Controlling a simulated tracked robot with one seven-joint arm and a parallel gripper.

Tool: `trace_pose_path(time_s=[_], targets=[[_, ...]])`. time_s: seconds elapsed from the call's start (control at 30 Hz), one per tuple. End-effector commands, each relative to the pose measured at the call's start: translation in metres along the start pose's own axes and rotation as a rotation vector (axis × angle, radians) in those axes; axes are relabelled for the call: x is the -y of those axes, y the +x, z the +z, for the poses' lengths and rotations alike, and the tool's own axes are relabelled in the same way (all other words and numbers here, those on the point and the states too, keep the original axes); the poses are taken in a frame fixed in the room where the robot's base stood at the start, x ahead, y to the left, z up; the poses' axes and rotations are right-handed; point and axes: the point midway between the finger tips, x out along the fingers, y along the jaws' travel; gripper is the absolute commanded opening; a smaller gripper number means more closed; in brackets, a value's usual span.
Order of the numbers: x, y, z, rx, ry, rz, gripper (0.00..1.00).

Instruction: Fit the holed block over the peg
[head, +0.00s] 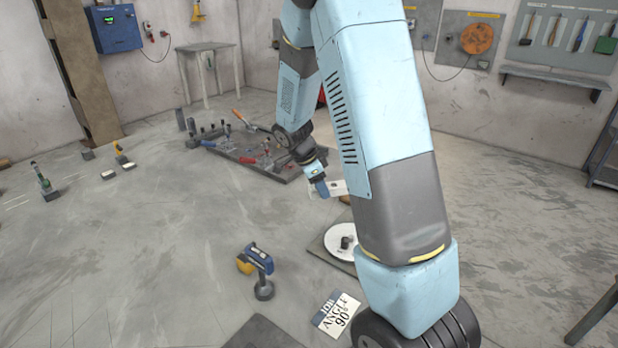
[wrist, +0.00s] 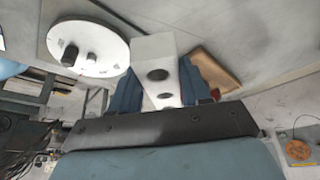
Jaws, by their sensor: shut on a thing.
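My gripper (head: 322,187) is shut on the white holed block (head: 338,188) and holds it up in the air. In the wrist view the block (wrist: 155,52) sits between the blue fingers, with dark round holes in the face toward the camera. A white round plate (head: 337,251) lies on the floor, partly hidden by my arm. A short dark peg (head: 346,242) stands on it. The wrist view shows the plate (wrist: 88,32) with a dark peg (wrist: 70,55) and a second small dark part (wrist: 91,58). The block is apart from the peg.
A dark fixture board (head: 260,160) with red-handled clamps lies behind the gripper. A blue and yellow drill (head: 258,270) stands left of the plate, near a card marked "ANGLE 90°" (head: 336,313). Open floor lies to the left.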

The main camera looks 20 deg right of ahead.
Motion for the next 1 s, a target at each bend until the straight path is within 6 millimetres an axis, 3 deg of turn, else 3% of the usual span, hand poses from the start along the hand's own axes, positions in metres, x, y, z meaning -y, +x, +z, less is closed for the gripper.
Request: trace_pose_path(time_s=[0.2,0.43,0.6,1.0], targets=[[-0.047,0.003,-0.015,0.0,0.399,0.166,0.0],[-0.085,0.003,-0.024,0.001,0.718,0.298,0.0],[-0.097,0.002,-0.026,0.001,0.819,0.34,0.0],[-0.098,0.002,-0.026,-0.001,0.833,0.347,0.0]])
